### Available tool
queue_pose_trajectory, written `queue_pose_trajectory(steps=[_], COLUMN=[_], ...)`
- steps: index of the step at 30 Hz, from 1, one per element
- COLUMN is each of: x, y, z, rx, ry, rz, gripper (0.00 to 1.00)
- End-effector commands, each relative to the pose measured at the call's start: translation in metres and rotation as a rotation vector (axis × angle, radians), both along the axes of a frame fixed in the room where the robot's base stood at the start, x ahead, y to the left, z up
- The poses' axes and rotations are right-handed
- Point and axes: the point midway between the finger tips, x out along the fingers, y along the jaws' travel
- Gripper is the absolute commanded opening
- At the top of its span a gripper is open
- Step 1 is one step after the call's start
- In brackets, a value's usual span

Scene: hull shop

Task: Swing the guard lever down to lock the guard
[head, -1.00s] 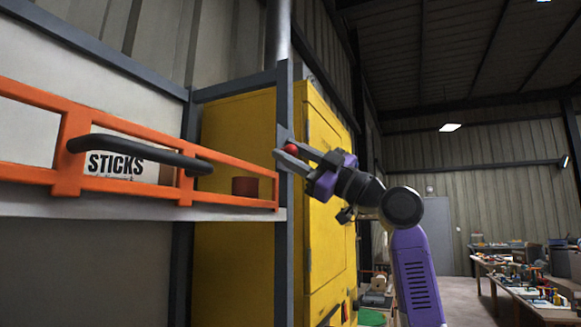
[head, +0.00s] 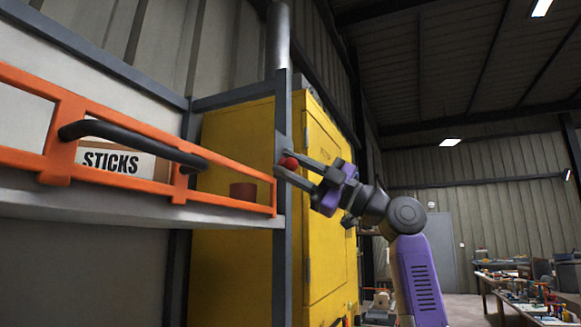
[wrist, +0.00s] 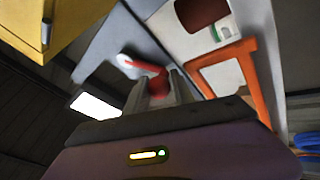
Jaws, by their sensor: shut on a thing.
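An orange guard rail (head: 60,165) runs across the front of a shelf in the head view, with a black bar handle (head: 130,143) on it. The guard lever shows as a red knob (head: 289,162) at the grey post by the rail's right end. My gripper (head: 288,168) comes from the right with its fingers around the knob. In the wrist view the red lever (wrist: 146,68) runs up and left from between the fingers of my gripper (wrist: 155,88). The fingers and the blur hide part of the lever. Part of the orange guard (wrist: 258,80) shows to the right.
A yellow cabinet (head: 230,230) stands behind the post. A box labelled STICKS (head: 112,162) and a dark red pot (head: 243,191) sit on the shelf (head: 120,210) behind the rail. Workbenches with tools (head: 515,300) stand at the far right.

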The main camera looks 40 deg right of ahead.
Motion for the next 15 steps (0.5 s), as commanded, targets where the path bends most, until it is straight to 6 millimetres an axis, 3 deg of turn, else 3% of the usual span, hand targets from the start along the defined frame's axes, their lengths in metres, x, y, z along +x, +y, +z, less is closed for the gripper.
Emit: queue_pose_trajectory(steps=[2,3,5,15], x=[-0.0023,-0.0024,-0.0022,-0.0026], y=[-0.0062,-0.0061,-0.0054,-0.0032], z=[0.0041,0.0040,0.0037,0.0003], rx=[0.007,0.007,0.006,0.003], ry=[-0.010,-0.010,-0.009,-0.005], rz=[-0.014,-0.014,-0.012,-0.005], gripper=[0.00,0.37,0.47,0.47])
